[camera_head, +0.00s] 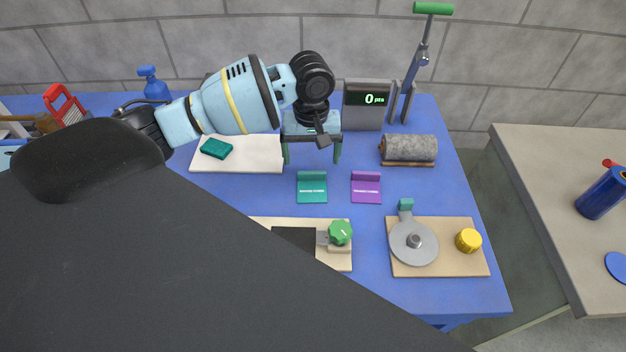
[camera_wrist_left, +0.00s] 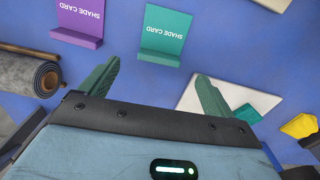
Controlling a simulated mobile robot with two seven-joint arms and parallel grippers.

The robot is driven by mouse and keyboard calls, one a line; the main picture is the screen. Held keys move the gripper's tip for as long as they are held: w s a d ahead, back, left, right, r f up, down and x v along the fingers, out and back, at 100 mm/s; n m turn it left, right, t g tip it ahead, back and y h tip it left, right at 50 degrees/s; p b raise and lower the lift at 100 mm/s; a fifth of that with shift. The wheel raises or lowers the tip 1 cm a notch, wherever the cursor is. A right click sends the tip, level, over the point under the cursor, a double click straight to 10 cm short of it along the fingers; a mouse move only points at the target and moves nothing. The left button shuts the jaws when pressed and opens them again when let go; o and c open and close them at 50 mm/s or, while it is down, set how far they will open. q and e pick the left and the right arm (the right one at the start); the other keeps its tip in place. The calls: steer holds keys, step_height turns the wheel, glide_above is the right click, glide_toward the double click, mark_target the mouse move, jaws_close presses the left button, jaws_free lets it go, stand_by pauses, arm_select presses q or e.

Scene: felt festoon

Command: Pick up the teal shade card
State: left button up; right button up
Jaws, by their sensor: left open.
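The teal shade card (camera_head: 312,192) stands on the blue table in the middle, with a raised strip along its back edge. It also shows in the left wrist view (camera_wrist_left: 168,28), lettered "SHADE CARD". My left gripper (camera_head: 312,152) is above the table, just behind the card in the head view. Its two green fingers are wide apart with nothing between them. In the left wrist view the gripper (camera_wrist_left: 155,74) is apart from the card. My right gripper is not in view.
A purple shade card (camera_head: 366,190) is right of the teal one, with a gap. A grey felt roll (camera_head: 409,148) and a counter display (camera_head: 366,112) are behind. A white board (camera_head: 258,156) holds a teal block (camera_head: 216,148). A green-knobbed board (camera_head: 343,262) lies in front.

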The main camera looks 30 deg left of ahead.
mark_target(312, 174)
arm_select(q)
steer(key=shift+f, duration=0.65)
steer(key=shift+w+f, duration=0.1)
steer(key=shift+f, duration=0.05)
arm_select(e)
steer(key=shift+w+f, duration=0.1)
arm_select(q)
steer(key=shift+f, duration=0.3)
step_height(312, 174, down, 4)
steer(key=shift+f+b, duration=0.2)
steer(key=shift+b, duration=0.1)
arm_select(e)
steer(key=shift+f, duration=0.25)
arm_select(q)
steer(key=c, duration=1)
step_height(312, 174, up, 9)
steer(key=shift+r+p, duration=0.15)
steer(key=shift+p, duration=0.4)
steer(key=shift+c, duration=0.3)
steer(key=shift+r, duration=0.45)
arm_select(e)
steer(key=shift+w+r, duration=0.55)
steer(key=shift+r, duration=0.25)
